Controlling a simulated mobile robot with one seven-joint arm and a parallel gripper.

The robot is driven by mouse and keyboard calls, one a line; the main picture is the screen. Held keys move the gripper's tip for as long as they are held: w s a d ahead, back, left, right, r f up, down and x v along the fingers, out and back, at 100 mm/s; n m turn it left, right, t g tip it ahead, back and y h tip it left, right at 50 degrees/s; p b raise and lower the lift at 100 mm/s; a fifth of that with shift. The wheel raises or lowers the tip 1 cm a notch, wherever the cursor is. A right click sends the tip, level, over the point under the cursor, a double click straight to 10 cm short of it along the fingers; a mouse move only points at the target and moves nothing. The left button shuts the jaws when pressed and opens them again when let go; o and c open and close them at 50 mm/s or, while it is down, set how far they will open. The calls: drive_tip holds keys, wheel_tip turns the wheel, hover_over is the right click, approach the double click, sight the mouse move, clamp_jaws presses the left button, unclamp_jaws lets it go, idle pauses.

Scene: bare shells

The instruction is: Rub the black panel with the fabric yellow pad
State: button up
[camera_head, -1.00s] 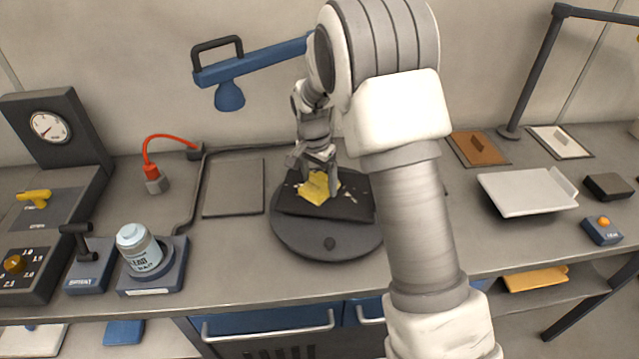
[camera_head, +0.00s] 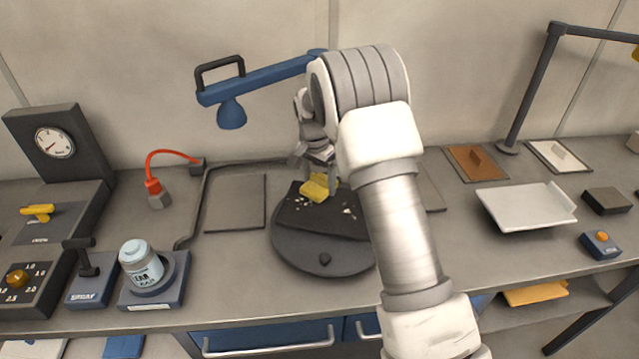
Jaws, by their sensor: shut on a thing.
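The black panel (camera_head: 312,219) lies on a round dark turntable (camera_head: 300,257) in the middle of the bench. Pale flecks show on its surface, mostly right of the pad. The yellow fabric pad (camera_head: 318,188) is at the panel's far edge. My gripper (camera_head: 322,172) is shut on the pad from above. The pad appears at or just above the panel; I cannot tell if it touches. My arm hides the panel's right end and part of the turntable.
A blue lamp-like arm (camera_head: 258,78) reaches over the back of the bench. A white jar (camera_head: 140,262) on a stand and a red cable (camera_head: 160,165) are at left. A white tray (camera_head: 525,207) and a small button box (camera_head: 600,246) are at right. A flat grey plate (camera_head: 235,203) lies left of the turntable.

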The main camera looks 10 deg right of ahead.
sight(307, 192)
drive_tip(key=shift+w+a, duration=0.2)
drive_tip(key=shift+a, duration=1.5)
drive_tip(key=shift+s+a+r+b, duration=0.1)
drive_tip(key=shift+s+b, duration=0.3)
drive_tip(key=shift+s, duration=1.15)
drive_tip(key=shift+s+a+f+b, duration=0.15)
drive_tip(key=shift+s+b, duration=0.2)
drive_tip(key=shift+s, duration=0.7)
drive_tip(key=shift+s+a+f+b, duration=0.1)
drive_tip(key=shift+s+b, duration=0.25)
drive_tip(key=shift+s, duration=0.65)
drive_tip(key=shift+s+a+r+b, duration=0.15)
drive_tip(key=shift+s+b, duration=0.1)
drive_tip(key=shift+s, duration=1.1)
drive_tip(key=shift+s+a+b, duration=0.1)
drive_tip(key=shift+s+b, duration=0.15)
drive_tip(key=shift+s, duration=1.1)
drive_tip(key=shift+r+p, duration=2.15)
drive_tip(key=shift+r, duration=0.9)
